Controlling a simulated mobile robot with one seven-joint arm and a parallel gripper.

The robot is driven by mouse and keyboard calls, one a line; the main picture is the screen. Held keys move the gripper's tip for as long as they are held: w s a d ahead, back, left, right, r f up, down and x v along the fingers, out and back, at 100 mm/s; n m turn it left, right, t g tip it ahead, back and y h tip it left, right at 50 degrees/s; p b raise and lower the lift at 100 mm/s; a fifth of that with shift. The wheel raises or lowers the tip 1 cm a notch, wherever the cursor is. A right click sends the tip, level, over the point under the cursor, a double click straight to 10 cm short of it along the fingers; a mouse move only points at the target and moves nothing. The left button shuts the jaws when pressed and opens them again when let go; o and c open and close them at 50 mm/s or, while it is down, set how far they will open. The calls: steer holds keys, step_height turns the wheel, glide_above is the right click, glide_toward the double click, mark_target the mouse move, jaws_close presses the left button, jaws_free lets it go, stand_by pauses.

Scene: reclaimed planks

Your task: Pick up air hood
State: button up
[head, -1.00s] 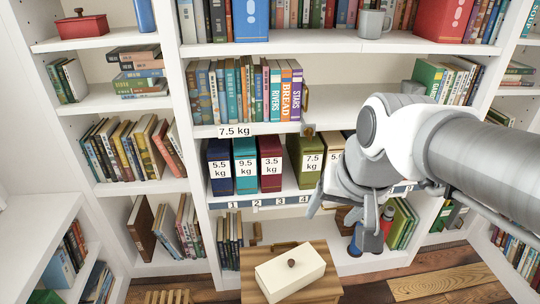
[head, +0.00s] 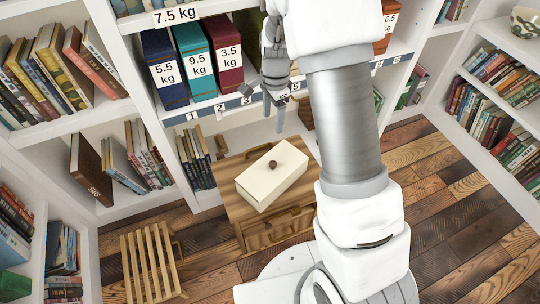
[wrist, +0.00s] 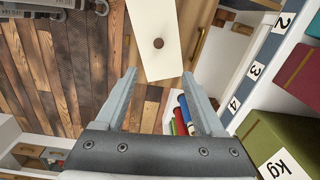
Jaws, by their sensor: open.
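A cream box-shaped piece with a dark round knob (head: 272,186) sits on top of a small wooden cabinet (head: 235,212); I cannot tell for sure that it is the air hood. It also shows at the top of the wrist view (wrist: 152,22), partly cut off. My gripper (head: 268,106) is open and empty, in front of the labelled shelf and above and behind the cream piece. In the wrist view my gripper's two fingers (wrist: 159,74) are spread, with the cream piece beyond their tips, apart from them.
Blue (head: 163,70), teal (head: 195,60) and dark red (head: 225,55) boxes with weight labels stand on the numbered shelf beside my gripper. A slatted wooden stool (head: 152,264) stands on the plank floor at the left. Bookshelves line both sides; floor at the right is clear.

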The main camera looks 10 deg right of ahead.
step_height(320, 180, down, 5)
steer(key=w+m, duration=0.1)
steer(key=w, duration=0.1)
steer(key=b, duration=0.4)
glide_above(273, 163)
steer(key=f, duration=1)
steer(key=shift+w+a+f, duration=0.1)
steer(key=shift+w+f, duration=0.25)
steer(key=shift+f, duration=0.05)
steer(key=shift+s+f+b, duration=0.2)
steer(key=shift+f+b, duration=0.55)
steer(key=shift+f, duration=0.8)
steer(key=shift+s+f+b, duration=0.15)
steer(key=shift+f+b, duration=0.55)
steer(key=shift+f, duration=0.85)
steer(key=shift+r, duration=0.1)
jaws_close()
